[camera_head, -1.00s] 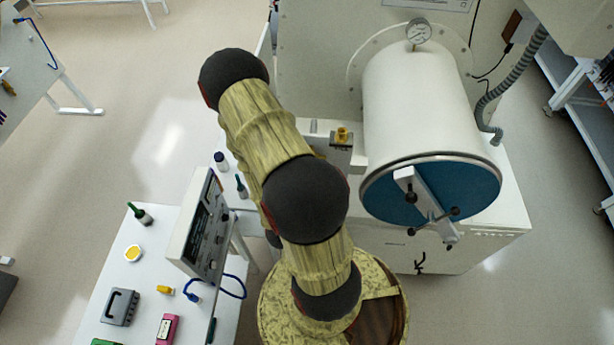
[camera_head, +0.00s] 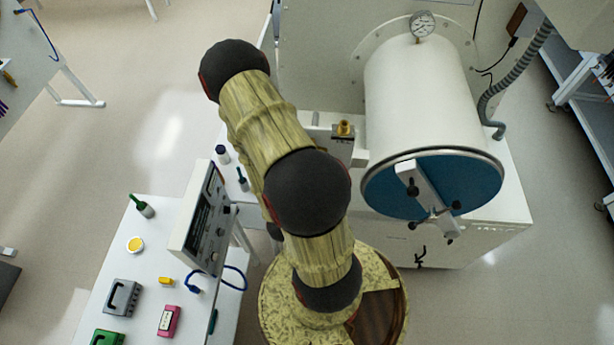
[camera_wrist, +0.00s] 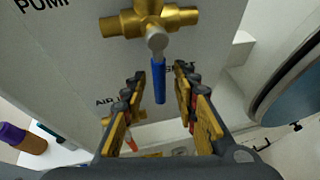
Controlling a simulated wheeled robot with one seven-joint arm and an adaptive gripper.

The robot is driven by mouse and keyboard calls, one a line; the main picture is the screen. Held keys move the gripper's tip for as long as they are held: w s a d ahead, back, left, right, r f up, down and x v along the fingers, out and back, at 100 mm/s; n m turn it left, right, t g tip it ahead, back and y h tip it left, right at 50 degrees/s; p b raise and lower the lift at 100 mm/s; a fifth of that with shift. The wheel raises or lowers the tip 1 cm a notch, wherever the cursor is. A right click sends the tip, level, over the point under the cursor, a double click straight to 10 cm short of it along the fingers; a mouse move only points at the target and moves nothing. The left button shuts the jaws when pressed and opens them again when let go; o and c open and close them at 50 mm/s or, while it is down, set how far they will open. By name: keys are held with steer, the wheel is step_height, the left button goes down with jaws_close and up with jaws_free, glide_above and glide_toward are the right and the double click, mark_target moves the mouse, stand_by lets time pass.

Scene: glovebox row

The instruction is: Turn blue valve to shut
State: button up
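The blue valve shows in the wrist view as a brass body (camera_wrist: 148,20) on a pale panel, with a blue lever handle (camera_wrist: 159,80) pointing down in the picture. My gripper (camera_wrist: 160,72) is open, with one finger on each side of the blue handle. A gap shows between the handle and both fingers, and whether the handle lies fully between the tips in depth is hard to tell. In the head view my arm hides my gripper and the blue handle.
A second brass fitting (camera_wrist: 112,117) sits lower on the panel, near an "AIR" label. The white chamber with a blue door (camera_head: 432,187) stands right of my arm. A bench with an instrument box (camera_head: 200,220), bottles and small items stands at left.

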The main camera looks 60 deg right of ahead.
steer(key=v, duration=1.1)
steer(key=shift+a, duration=0.35)
steer(key=shift+r, duration=0.1)
stand_by(0.8)
